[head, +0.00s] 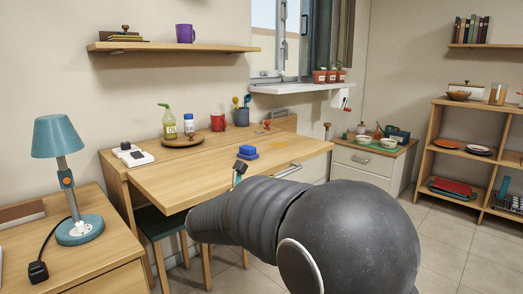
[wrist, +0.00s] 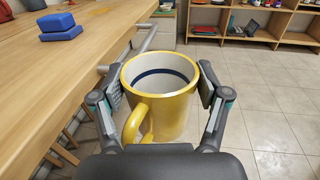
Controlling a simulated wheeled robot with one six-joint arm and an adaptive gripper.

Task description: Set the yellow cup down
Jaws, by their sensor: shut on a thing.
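The yellow cup (wrist: 172,118) has a pale inside with a dark blue band and a handle at its lower left. In the head view my arm hides the cup and most of the gripper.
The desk (head: 190,183) has a clear front area. A blue block (head: 247,152) sits on it and shows in the wrist view (wrist: 60,27). A bar handle (head: 288,170) juts from its front. A green stool (head: 158,222) stands underneath; a low cabinet (head: 365,172) stands right.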

